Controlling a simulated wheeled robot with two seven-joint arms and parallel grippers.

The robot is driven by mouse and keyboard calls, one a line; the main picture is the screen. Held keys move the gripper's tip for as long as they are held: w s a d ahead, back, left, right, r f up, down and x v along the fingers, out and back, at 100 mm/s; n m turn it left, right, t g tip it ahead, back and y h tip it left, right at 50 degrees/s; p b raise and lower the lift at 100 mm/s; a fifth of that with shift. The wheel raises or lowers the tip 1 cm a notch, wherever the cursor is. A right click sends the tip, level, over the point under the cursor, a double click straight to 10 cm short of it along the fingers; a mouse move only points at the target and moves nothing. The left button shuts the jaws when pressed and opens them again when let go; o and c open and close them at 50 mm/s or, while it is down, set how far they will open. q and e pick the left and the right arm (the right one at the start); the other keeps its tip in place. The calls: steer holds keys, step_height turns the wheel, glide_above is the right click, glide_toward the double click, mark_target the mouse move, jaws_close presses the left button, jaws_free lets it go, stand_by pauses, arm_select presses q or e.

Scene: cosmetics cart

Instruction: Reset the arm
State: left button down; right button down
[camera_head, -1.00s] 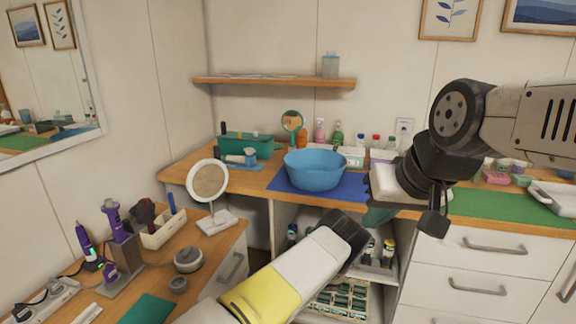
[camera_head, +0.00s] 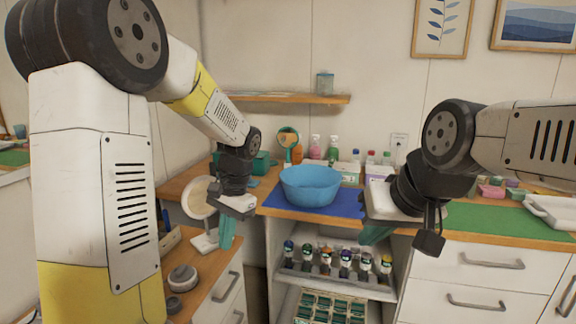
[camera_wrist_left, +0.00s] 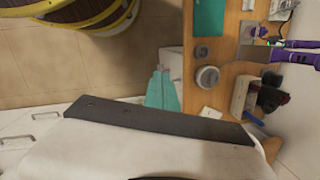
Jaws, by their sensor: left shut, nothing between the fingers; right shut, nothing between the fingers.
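My left arm comes in from the left in the head view. Its gripper (camera_head: 227,232) hangs in front of the round white mirror, with teal fingers pointing down, shut and empty. The same teal fingers (camera_wrist_left: 162,92) show in the left wrist view, together, with floor and the side counter below them. My right gripper (camera_head: 378,234) is at the right, over the front edge of the counter beside the blue mat. Its teal fingers point down and are shut with nothing between them. The right palm partly hides the mat's edge.
A blue basin (camera_head: 311,186) stands on a blue mat (camera_head: 345,205). The round mirror (camera_head: 198,197) stands on the side counter, partly behind my left gripper. Below the basin, an open shelf (camera_head: 385,291) holds several bottles. Grey jars (camera_wrist_left: 207,77) sit on the side counter.

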arm_select(q)
steer(key=s+r+n+t+h, duration=0.4)
steer(key=s+r+t, duration=0.3)
steer(key=s+r, duration=0.4)
steer(key=shift+s+d+r+n, duration=0.45)
steer(key=shift+s+n, duration=0.35)
steer(key=shift+s, duration=1.2)
